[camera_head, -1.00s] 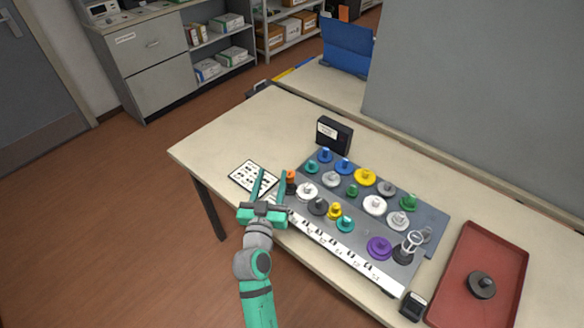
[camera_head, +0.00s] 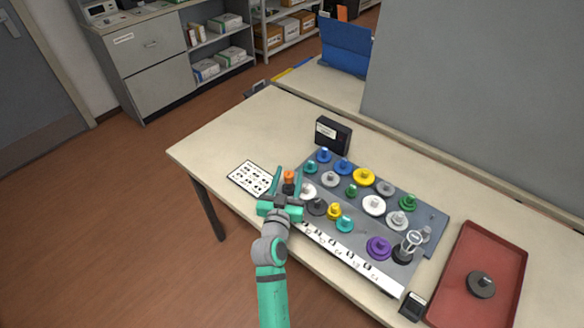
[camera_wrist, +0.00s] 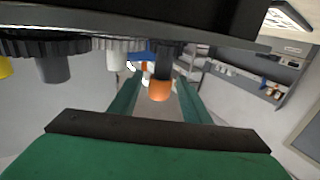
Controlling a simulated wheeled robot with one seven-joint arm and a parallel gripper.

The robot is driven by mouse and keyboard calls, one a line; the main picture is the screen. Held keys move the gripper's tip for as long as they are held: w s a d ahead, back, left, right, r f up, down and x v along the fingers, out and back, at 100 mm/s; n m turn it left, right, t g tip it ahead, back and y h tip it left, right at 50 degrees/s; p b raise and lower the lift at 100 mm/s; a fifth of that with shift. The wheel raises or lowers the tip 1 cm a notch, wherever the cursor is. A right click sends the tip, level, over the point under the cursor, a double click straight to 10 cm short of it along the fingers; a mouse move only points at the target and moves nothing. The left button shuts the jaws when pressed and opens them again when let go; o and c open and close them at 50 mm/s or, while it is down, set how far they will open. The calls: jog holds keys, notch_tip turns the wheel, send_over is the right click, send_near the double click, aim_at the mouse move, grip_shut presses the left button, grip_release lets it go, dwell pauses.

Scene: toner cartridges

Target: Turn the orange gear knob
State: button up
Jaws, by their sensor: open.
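The orange gear knob (camera_head: 289,176) stands at the left end of the grey gear board (camera_head: 432,216), on a dark stem. My gripper (camera_head: 288,179) is open at that end of the board, with its green fingers on either side of the orange knob in the head view. In the wrist view the orange knob (camera_wrist: 160,89) hangs between the two open fingers (camera_wrist: 158,95), near their tips. The view appears upside down there. I cannot tell whether a finger touches the knob.
Right of the orange knob stand a white gear (camera_head: 308,191), a dark gear (camera_head: 317,207) and several coloured gears. A printed card (camera_head: 250,178) lies left of the board. A black box (camera_head: 333,135) stands behind it. A red tray (camera_head: 476,245) is at the right.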

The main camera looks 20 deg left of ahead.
jog(key=shift+w+a, duration=0.15)
jog(key=shift+w, duration=0.8)
jog(key=shift+w+a, duration=0.15)
jog(key=shift+w, duration=0.8)
jog(key=shift+c, duration=0.3)
jog(key=c, duration=1)
jog(key=shift+f+h, duration=0.1)
jog(key=shift+h, duration=0.4)
jog(key=shift+d+m+h, duration=0.25)
jog(key=shift+m+h, duration=0.85)
jog(key=shift+h, duration=0.3)
jog(key=shift+d+m+h, duration=0.25)
jog(key=shift+m+h, duration=0.35)
jog(key=shift+h, duration=0.25)
jog(key=shift+d+m+h, duration=0.25)
jog(key=shift+m+h, duration=0.35)
jog(key=shift+h, duration=0.25)
jog(key=o, duration=1.1)
jog(key=shift+c, duration=0.2)
